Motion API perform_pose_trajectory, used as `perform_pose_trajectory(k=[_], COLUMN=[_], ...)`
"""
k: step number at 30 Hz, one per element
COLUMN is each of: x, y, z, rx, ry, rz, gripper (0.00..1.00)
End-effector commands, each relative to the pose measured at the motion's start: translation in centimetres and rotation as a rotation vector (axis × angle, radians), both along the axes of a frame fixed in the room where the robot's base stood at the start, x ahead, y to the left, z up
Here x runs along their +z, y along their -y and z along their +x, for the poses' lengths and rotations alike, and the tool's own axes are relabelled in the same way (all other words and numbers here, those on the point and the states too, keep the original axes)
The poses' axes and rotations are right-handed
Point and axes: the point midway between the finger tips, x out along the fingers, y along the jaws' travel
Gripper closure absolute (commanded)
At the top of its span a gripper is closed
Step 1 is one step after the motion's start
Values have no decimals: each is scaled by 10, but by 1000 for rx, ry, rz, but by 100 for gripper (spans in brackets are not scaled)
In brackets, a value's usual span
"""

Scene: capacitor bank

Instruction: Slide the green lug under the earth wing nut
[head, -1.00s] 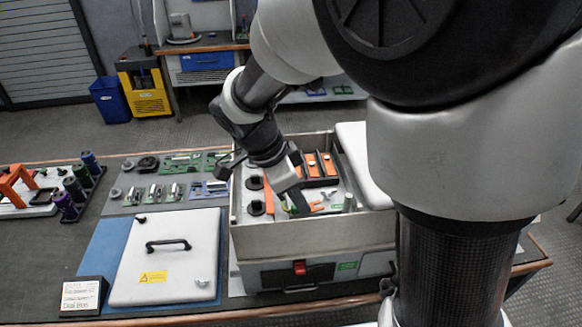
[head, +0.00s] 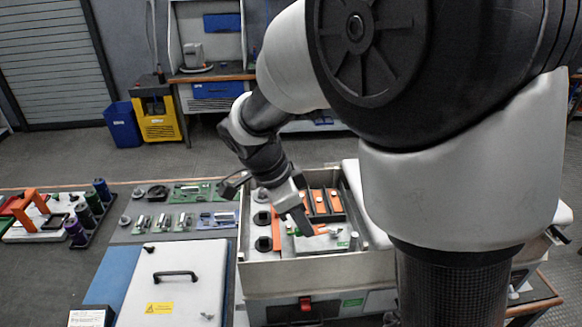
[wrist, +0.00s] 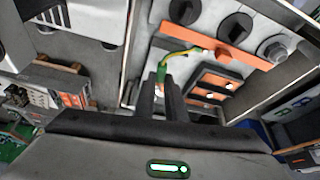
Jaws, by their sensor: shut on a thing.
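My gripper (head: 306,230) is shut on the green lug, inside the open grey capacitor box. In the wrist view, the lug's green sleeve (wrist: 163,72) shows just beyond the fingers, with a yellow-green lead running to an orange bar. In the head view, a small orange fork-like end (head: 325,230) sticks out to the right of the fingertips; it looks like part of the lug. A small metal post (head: 354,241) stands to its right, beside a green label (head: 343,244). It may be the earth stud with its wing nut; the nut is too small to make out. The fork end is apart from the post.
Black round terminals (head: 264,244) line the box's left side. Orange-topped capacitors (head: 319,202) stand behind the gripper. The box's front wall (head: 305,268) rises close to the fingers. A removed lid (head: 175,285) with a handle lies to the left.

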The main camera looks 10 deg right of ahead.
Motion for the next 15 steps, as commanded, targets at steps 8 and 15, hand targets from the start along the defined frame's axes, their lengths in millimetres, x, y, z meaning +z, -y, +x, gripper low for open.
perform_pose_trajectory(k=[8, 15], x=[-11, -24], y=[0, 0], z=[1, 1], rx=[-1, -1], ry=[2, 2], rz=[1, 0], gripper=[100, 100])
